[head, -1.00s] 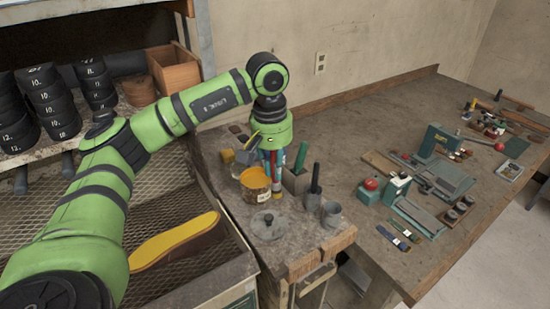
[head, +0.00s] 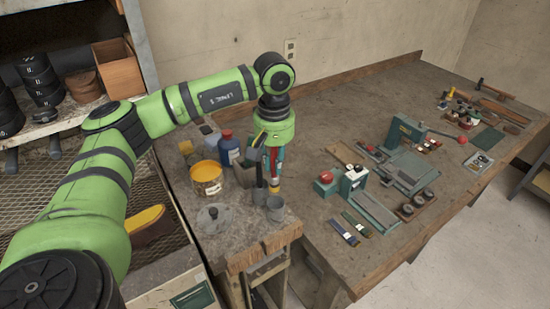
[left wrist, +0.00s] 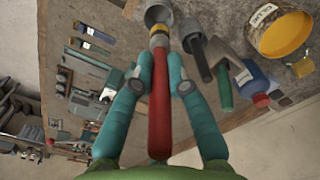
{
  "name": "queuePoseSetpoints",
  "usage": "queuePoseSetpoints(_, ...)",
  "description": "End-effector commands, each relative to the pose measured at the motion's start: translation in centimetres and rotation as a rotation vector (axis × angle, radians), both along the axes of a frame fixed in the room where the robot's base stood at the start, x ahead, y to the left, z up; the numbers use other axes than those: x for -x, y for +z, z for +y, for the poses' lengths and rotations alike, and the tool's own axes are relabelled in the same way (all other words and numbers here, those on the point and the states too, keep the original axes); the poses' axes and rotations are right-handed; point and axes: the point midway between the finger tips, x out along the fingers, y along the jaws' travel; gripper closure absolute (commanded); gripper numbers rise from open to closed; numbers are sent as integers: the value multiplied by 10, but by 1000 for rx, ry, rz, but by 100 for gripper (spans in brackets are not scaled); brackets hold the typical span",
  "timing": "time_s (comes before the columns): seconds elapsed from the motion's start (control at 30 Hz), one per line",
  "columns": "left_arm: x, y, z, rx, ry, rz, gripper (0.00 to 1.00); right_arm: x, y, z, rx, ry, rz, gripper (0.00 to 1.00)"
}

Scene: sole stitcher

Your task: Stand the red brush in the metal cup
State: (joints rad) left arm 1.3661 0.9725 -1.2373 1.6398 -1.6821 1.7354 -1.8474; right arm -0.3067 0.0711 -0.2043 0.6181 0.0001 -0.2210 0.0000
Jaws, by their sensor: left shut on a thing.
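The red brush (left wrist: 158,110) is between the teal fingers of my left gripper (left wrist: 160,85), which is shut on its red handle. In the head view my left gripper (head: 273,163) points down, and the brush's yellow band shows below the fingers. The grey metal cup (head: 276,208) stands near the front corner of the side bench. In the left wrist view the metal cup (left wrist: 159,13) lies just beyond the brush's lower end. The brush end appears above or at the cup's rim; I cannot tell if it is inside. My right gripper is not in view.
A dark-handled tool (head: 258,184) stands close left of the brush. A teal machine (head: 370,207) stands on the bench to the right.

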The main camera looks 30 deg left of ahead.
Motion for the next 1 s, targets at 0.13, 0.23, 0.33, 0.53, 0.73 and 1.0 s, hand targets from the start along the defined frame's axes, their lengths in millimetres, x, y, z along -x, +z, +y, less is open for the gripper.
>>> queuePoseSetpoints(0.13,0,-13,0,0,-1,0,100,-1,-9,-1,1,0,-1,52)
queuePoseSetpoints(0.23,0,-20,0,0,-1,0,100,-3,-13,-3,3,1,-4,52)
queuePoseSetpoints(0.33,0,-27,0,0,-1,0,100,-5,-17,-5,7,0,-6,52)
queuePoseSetpoints(0.53,0,-41,0,0,-1,0,100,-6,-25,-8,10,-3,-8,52)
queuePoseSetpoints(0.73,0,-55,0,0,-1,1,100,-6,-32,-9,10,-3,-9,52)
queuePoseSetpoints(1.0,0,-74,0,1,0,1,100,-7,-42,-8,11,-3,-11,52)
